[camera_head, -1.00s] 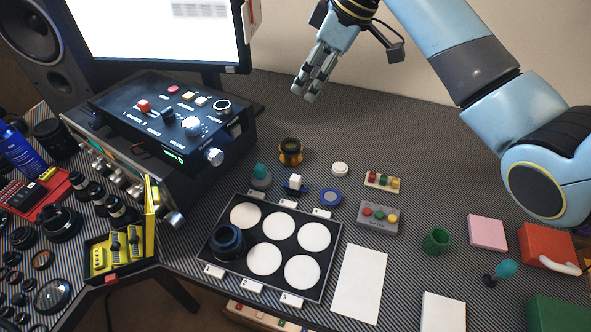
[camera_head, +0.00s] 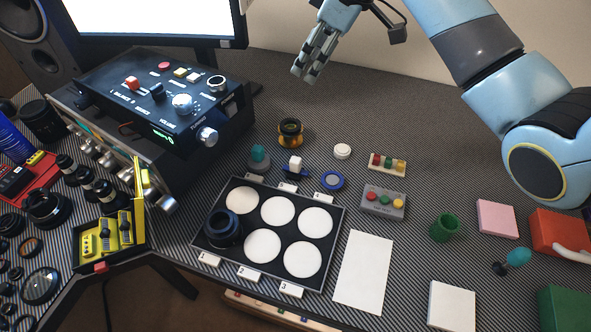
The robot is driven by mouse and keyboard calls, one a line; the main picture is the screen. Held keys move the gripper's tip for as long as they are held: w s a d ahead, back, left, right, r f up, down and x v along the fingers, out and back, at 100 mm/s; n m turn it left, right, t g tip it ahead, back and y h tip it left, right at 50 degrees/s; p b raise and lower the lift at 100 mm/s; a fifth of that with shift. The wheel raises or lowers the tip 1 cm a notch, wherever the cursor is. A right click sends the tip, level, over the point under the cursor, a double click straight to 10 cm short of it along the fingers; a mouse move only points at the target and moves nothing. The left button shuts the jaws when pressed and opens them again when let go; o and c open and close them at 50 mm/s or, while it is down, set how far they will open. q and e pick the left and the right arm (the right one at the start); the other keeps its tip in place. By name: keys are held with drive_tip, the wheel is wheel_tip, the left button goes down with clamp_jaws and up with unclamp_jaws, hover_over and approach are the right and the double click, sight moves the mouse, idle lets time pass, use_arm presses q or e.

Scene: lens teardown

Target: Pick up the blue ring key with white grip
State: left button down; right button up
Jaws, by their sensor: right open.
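The blue ring key with white grip (camera_head: 295,164) stands on the patterned desk just behind the tray. Its white block-shaped grip points up over a flat blue base. My right gripper (camera_head: 304,77) hangs from the top of the view, beyond the key and above the far part of the desk. It is open and empty, with clear distance between its fingers and the key. My left gripper is out of view.
The black tray (camera_head: 338,232) with white circles lies in front. A control box (camera_head: 170,110) stands left.

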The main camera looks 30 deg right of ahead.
drive_tip(key=b, duration=1.8)
approach(298, 160)
drive_tip(key=x, duration=0.6)
drive_tip(key=shift+w+a+f+b, duration=0.1)
drive_tip(key=shift+w+a+b, duration=0.1)
drive_tip(key=shift+a+b, duration=0.15)
drive_tip(key=b+x, duration=0.1)
drive_tip(key=x, duration=0.4)
drive_tip(key=shift+s+d+f, duration=0.15)
drive_tip(key=shift+d+f, duration=0.05)
drive_tip(key=shift+f, duration=0.05)
clamp_jaws()
